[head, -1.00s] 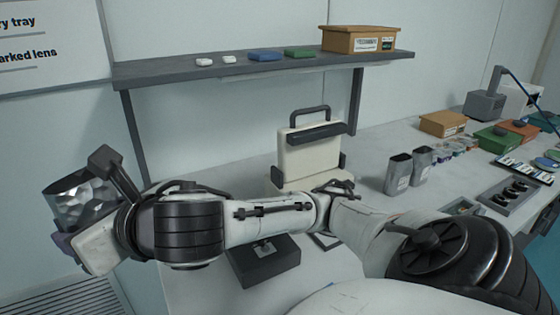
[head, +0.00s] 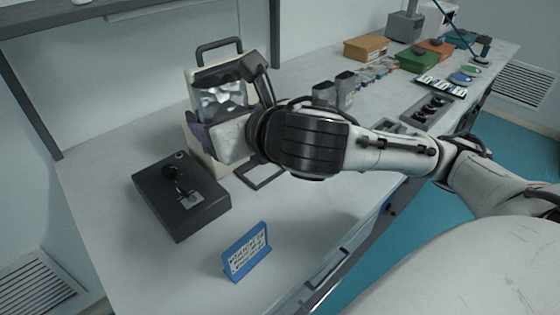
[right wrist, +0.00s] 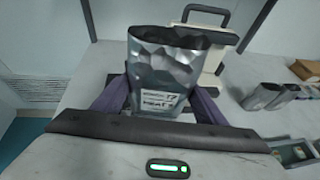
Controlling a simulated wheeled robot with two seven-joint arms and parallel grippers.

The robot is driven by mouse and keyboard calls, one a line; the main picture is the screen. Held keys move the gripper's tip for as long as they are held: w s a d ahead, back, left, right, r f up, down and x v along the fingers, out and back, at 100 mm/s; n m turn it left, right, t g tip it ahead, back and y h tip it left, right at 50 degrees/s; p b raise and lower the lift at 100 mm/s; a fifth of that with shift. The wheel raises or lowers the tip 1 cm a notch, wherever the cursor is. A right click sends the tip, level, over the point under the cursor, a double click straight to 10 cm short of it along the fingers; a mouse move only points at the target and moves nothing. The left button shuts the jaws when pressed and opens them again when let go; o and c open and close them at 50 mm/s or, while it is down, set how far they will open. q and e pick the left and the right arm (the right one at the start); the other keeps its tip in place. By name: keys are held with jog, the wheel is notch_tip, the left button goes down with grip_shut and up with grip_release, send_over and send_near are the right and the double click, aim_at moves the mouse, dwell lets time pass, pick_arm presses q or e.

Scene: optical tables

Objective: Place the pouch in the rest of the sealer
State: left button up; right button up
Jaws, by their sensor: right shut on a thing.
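The silver pouch (head: 222,98) is in my right gripper (head: 226,116), in front of the sealer (head: 193,82). The sealer is a cream upright body with a black carrying handle, largely hidden behind the pouch and gripper. In the right wrist view the pouch (right wrist: 160,75) stands upright, label toward me, between the two purple fingers of my right gripper (right wrist: 158,103). The sealer (right wrist: 212,63) shows behind the pouch and to its right. The sealer's rest is hidden, and I cannot tell whether the pouch touches the sealer. My left gripper is not in view.
A black box with a knob (head: 165,210) and a blue sign (head: 246,250) stand at the table's near left. Two more silver pouches (head: 345,90) stand right of the sealer. Cartons (head: 366,47) and trays (head: 428,108) fill the far right. Bare tabletop lies around the sign.

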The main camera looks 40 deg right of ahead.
jog(key=s+d+f+m+h+b, duration=0.1)
jog(key=s+d+f+b, duration=0.15)
jog(key=d+f, duration=0.65)
jog(key=s+d+f+n+y+b, duration=0.1)
jog(key=s+f, duration=0.1)
jog(key=s+d+f+y+b, duration=0.1)
jog(key=s+d+f, duration=0.1)
jog(key=s+d+f+n+y+b, duration=0.1)
jog(key=s+f, duration=0.1)
jog(key=f, duration=0.1)
jog(key=shift+s+d+n, duration=0.3)
jog(key=shift+d, duration=0.1)
jog(key=shift+s+f, duration=0.3)
jog(key=shift+s, duration=0.05)
jog(key=w+p, duration=0.1)
jog(key=w, duration=0.4)
jog(key=w+a+p, duration=0.1)
jog(key=w, duration=0.5)
jog(key=w+p, duration=0.2)
jog(key=w, duration=0.4)
jog(key=shift+a+r, duration=0.15)
jog(key=shift+r, duration=0.1)
jog(key=shift+w+f, duration=0.1)
jog(key=shift+w, duration=0.2)
jog(key=shift+w+f, duration=0.1)
jog(key=shift+f, duration=0.1)
jog(key=shift+f+b, duration=0.3)
jog(key=shift+f, duration=1.35)
